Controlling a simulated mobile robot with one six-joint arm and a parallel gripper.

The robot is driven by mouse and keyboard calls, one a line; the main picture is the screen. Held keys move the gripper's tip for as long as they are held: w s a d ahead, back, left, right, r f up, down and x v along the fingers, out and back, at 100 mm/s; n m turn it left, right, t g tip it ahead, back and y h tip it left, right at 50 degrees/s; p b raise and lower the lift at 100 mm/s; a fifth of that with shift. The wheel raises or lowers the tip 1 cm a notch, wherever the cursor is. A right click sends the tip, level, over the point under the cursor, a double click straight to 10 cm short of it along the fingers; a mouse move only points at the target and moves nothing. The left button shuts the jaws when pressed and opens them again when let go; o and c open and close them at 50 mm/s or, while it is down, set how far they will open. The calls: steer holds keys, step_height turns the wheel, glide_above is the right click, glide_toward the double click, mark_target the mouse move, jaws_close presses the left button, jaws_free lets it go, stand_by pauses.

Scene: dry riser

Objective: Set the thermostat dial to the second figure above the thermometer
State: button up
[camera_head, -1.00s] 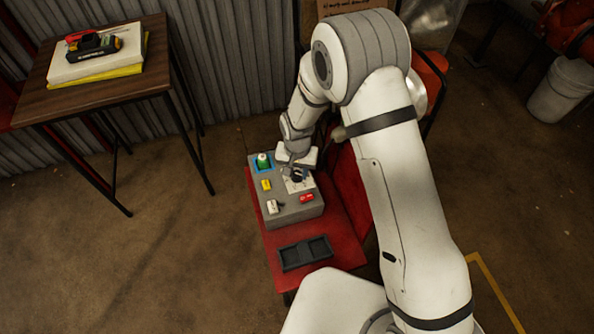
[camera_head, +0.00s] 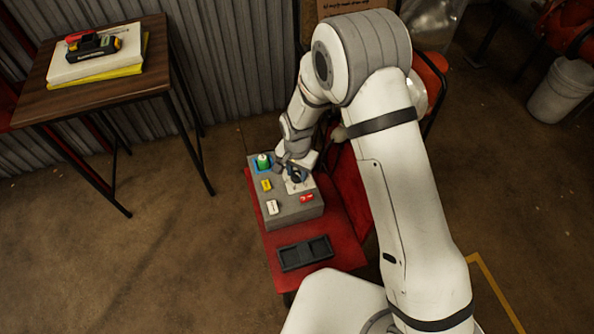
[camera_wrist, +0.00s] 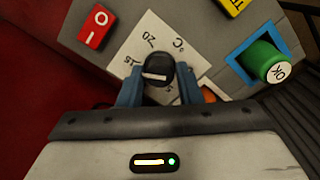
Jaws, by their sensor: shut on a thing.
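The thermostat dial is a round black knob (camera_wrist: 158,71) with a white pointer line, on a white card (camera_wrist: 130,45) marked "°C", "20" and "15". The pointer lies nearly level across the wrist view; which end marks the setting is unclear. My gripper (camera_wrist: 159,84) is shut on the dial, one blue finger on each side. The card's lower part and any figures there are partly hidden by the fingers and dial. In the head view the dial (camera_head: 297,176) is on top of a grey box (camera_head: 294,212), under my gripper. I cannot make out a thermometer.
The box also carries a green OK button (camera_wrist: 275,66) in a blue frame, a red switch (camera_wrist: 96,26), a yellow label (camera_head: 266,185) and a white piece (camera_head: 272,207). A black tray (camera_head: 304,252) lies in front on the red seat (camera_head: 340,249). A wooden table (camera_head: 110,83) stands left.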

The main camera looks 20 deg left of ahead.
mark_target(297, 174)
steer(key=o, duration=1)
steer(key=shift+c, duration=0.2)
step_height(297, 174, up, 8)
steer(key=shift+f+p, duration=0.1)
steer(key=shift+p, duration=0.65)
